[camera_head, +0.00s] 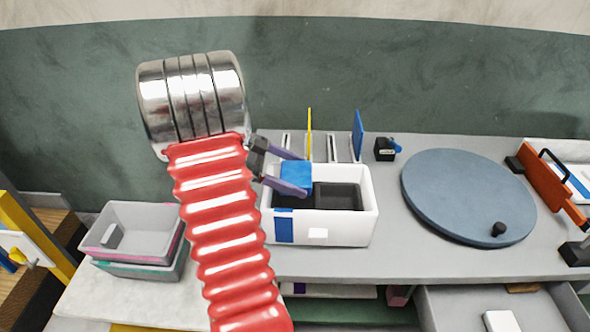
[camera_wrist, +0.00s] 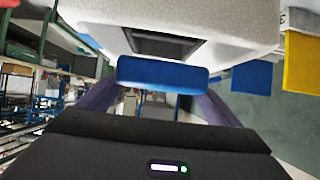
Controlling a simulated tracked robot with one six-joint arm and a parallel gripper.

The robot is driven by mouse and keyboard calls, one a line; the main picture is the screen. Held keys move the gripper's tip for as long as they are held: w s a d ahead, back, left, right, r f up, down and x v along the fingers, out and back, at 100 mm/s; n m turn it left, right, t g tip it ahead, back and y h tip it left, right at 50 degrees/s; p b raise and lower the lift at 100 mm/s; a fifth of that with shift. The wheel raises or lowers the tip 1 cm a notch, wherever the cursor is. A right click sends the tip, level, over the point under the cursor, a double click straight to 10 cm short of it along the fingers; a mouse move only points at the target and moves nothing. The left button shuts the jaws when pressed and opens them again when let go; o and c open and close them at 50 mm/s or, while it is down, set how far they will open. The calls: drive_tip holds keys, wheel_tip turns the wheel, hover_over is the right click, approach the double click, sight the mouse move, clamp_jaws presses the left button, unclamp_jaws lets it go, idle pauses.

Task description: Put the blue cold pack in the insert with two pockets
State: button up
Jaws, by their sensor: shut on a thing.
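My gripper (camera_head: 299,175) has purple fingers and is shut on the blue cold pack (camera_head: 297,170). The pack is above the left part of a white box (camera_head: 350,228) with a blue mark on its front. A dark insert (camera_head: 340,196) sits inside the box; its pockets cannot be counted, and the pack and fingers hide part of its left side. In the wrist view the blue pack (camera_wrist: 162,75) spans between the fingertips, and the white box wall (camera_wrist: 215,18) and a dark opening (camera_wrist: 160,45) lie beyond it. I cannot tell whether the pack touches the insert.
A round blue-grey disc (camera_head: 465,195) with a black knob lies right of the box. Yellow (camera_head: 309,135) and blue (camera_head: 357,135) upright panels stand behind it. Stacked grey bins (camera_head: 135,230) are at left. An orange-handled item (camera_head: 552,185) is at far right. Grey counter shows before the disc.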

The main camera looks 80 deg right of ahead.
drive_tip(key=shift+f, duration=3.15)
drive_tip(key=o, duration=1.2)
drive_tip(key=shift+c, duration=0.2)
drive_tip(key=v, duration=1.3)
drive_tip(key=shift+w, duration=0.45)
